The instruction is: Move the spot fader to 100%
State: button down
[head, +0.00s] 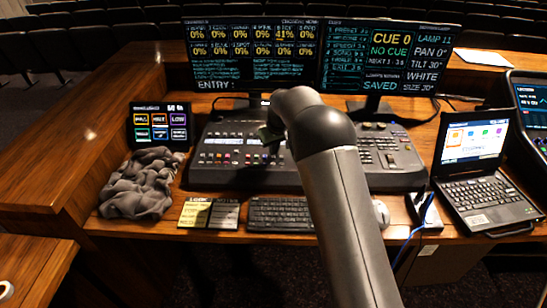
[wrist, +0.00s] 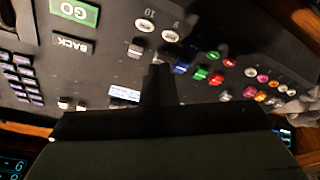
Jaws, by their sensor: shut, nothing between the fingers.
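The mixing desk (head: 225,170) lies below the monitors in the head view, with rows of small coloured fader caps. I cannot read which one is the spot fader. In the wrist view a grey cap (wrist: 135,51), a blue cap (wrist: 181,67), a green cap (wrist: 199,73) and a red cap (wrist: 216,79) lie in a row. My gripper (wrist: 160,70) is shut and empty, its fingertips between the grey and blue caps in that view. I cannot tell whether it touches either. In the head view my arm hides part of the desk and the gripper is small and dark (head: 269,135).
The left monitor (head: 250,50) shows one channel at 41% and others at 0%. The right monitor (head: 390,60) shows CUE 0. A grey cloth (head: 142,183) lies left of the desk, a keyboard (head: 281,213) in front, and a laptop (head: 483,180) at right.

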jog(key=shift+f, duration=0.4)
dwell(0.4)
jog(key=shift+w, duration=0.1)
jog(key=shift+w+p, duration=0.45)
jog(key=shift+w, duration=0.8)
jog(key=shift+w+a+p, duration=0.1)
jog(key=shift+w+p, duration=0.65)
jog(key=shift+w, duration=0.25)
jog(key=shift+w+f, duration=0.1)
jog(key=shift+w+p, duration=0.45)
jog(key=shift+w, duration=0.05)
jog(key=shift+w+a+p+v, duration=0.15)
jog(key=shift+p+v, duration=0.25)
jog(key=shift+v, duration=0.45)
jog(key=shift+w+a+p+v, duration=0.15)
jog(key=shift+p+v, duration=0.25)
jog(key=shift+v, duration=0.45)
jog(key=shift+w+p+v, duration=0.2)
jog(key=shift+p+v, duration=0.2)
jog(key=shift+v, duration=0.4)
jog(key=shift+r, duration=0.2)
